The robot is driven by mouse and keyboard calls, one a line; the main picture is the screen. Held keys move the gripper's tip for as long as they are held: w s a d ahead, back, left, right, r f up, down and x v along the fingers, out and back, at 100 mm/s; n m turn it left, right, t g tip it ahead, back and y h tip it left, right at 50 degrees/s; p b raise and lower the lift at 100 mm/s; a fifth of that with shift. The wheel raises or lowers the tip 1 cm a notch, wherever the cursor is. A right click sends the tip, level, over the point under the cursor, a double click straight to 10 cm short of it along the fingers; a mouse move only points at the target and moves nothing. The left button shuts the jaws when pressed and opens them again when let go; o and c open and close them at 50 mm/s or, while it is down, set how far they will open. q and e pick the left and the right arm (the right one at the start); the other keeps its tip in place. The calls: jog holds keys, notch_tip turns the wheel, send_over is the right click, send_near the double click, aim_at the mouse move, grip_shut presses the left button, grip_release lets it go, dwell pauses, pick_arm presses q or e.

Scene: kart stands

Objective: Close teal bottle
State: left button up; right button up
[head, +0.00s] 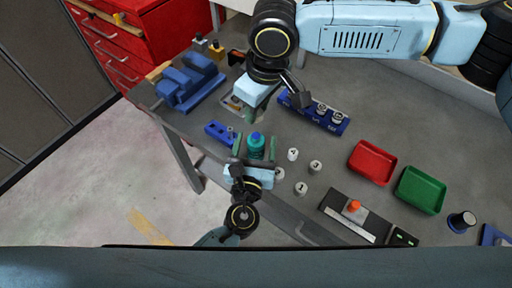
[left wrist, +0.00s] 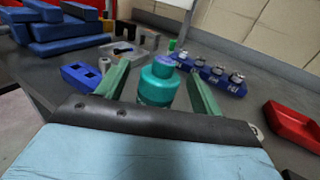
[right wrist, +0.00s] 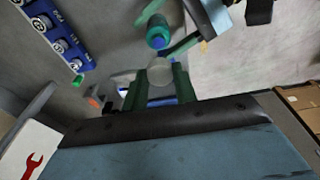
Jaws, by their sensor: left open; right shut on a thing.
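The teal bottle (head: 256,150) stands upright on the grey bench, with a blue top. It also shows in the left wrist view (left wrist: 158,86) and in the right wrist view (right wrist: 156,28). My left gripper (head: 256,143) is open, with its green fingers on either side of the bottle and gaps visible between. My right gripper (right wrist: 160,80) is shut on a pale grey round piece (right wrist: 160,70) that looks like a cap. The right gripper is beyond the bottle in the head view, apart from it. Its fingertips are partly hidden there.
A blue rack (head: 313,112) with several pale cylinders lies right of the right gripper. Loose white numbered weights (head: 315,166) stand right of the bottle. Red tray (head: 372,162) and green tray (head: 421,190) are farther right. A blue holed block (head: 218,131) lies left.

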pick_arm(q)
jog(key=shift+w+d, duration=0.2)
jog(key=shift+w, duration=1.3)
grip_shut()
pick_arm(e)
send_over(256, 136)
jog(key=shift+d+f, duration=0.15)
jog(key=shift+f, duration=2.35)
jog(key=shift+s+f, duration=0.1)
jog(key=shift+f, duration=0.8)
jog(key=shift+f, duration=0.55)
